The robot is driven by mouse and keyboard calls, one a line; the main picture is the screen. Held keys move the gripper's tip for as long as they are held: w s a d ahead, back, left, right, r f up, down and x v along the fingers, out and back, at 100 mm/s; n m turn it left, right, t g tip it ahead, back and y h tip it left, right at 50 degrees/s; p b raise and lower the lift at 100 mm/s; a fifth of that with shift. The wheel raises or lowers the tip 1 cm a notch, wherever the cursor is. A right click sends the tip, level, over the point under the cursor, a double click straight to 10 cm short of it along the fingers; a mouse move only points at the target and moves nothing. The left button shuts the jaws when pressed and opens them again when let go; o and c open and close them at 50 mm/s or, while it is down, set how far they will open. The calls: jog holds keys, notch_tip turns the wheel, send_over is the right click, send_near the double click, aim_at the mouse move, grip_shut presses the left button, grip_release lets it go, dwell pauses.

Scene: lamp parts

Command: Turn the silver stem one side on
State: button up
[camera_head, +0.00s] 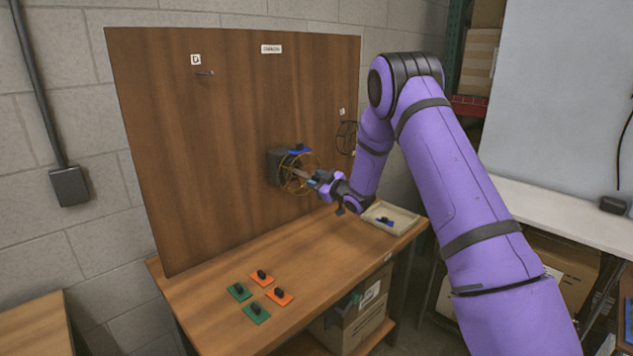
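A dark grey box (275,168) sticks out from the upright wooden board, with a brass-coloured spoked wheel (296,187) on its front. My gripper (312,178) is at the right side of this wheel, with its fingers close to or touching it. The fingers are too small and overlapped to show whether they are open or shut, or on what. I cannot make out a silver stem for certain; the wheel and gripper hide the middle of the box front. A blue piece (299,151) with a dark knob sits on top of the box.
A dark spoked wheel (346,138) hangs at the board's right edge, partly behind my arm. A small peg (205,73) is at upper left. Several green and orange plates (262,276) with black knobs lie on the wooden table. A pale tray (403,217) holds a blue piece.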

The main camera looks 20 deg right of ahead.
jog(key=shift+o, duration=1.1)
jog(key=v, duration=1)
jog(key=shift+s+d, duration=0.15)
jog(key=shift+s, duration=0.2)
